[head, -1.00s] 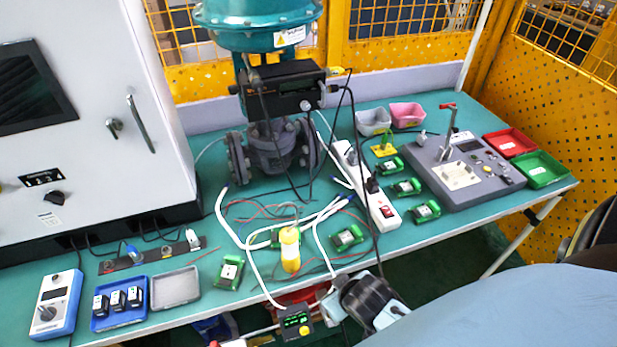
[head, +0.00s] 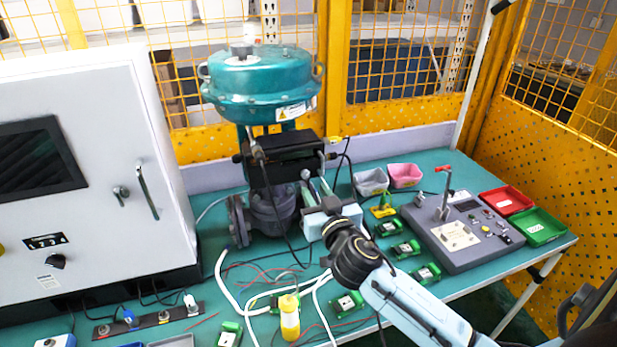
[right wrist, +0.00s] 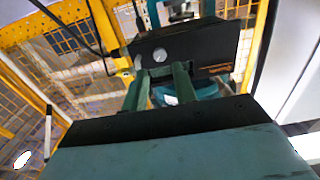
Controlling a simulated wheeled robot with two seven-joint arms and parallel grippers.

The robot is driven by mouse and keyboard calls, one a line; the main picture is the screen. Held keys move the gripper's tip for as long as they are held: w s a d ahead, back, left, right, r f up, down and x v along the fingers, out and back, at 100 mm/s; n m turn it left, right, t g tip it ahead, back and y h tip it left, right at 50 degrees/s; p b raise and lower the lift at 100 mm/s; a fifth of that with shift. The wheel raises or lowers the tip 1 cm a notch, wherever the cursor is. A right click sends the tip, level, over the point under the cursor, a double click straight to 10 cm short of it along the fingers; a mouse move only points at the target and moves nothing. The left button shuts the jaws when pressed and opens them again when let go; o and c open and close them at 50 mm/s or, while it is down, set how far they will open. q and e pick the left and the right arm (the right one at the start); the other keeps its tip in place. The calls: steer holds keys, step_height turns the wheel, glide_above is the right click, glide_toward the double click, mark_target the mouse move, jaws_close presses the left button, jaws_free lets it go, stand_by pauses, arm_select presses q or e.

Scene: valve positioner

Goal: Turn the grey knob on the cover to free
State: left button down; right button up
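The black positioner (head: 283,158) is mounted on the valve, below the teal actuator. In the right wrist view its black cover (right wrist: 205,48) faces me, with the round grey knob (right wrist: 159,54) on it. In the head view the knob (head: 306,174) is small, near the cover's lower right. My right gripper (head: 316,183) is just in front of the cover. In the right wrist view its two green fingers (right wrist: 161,72) are apart with nothing between them, pointing at the cover just below the knob. I cannot tell the remaining gap. My left gripper is not in view.
The teal actuator (head: 262,85) stands above the positioner. A black cable (head: 277,215) hangs in front of the valve. A grey test box (head: 462,232) stands to the right.

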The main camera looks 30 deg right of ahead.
mark_target(306, 176)
steer(key=x, duration=0.6)
steer(key=shift+d+p, duration=0.1)
steer(key=shift+p, duration=0.2)
jaws_close()
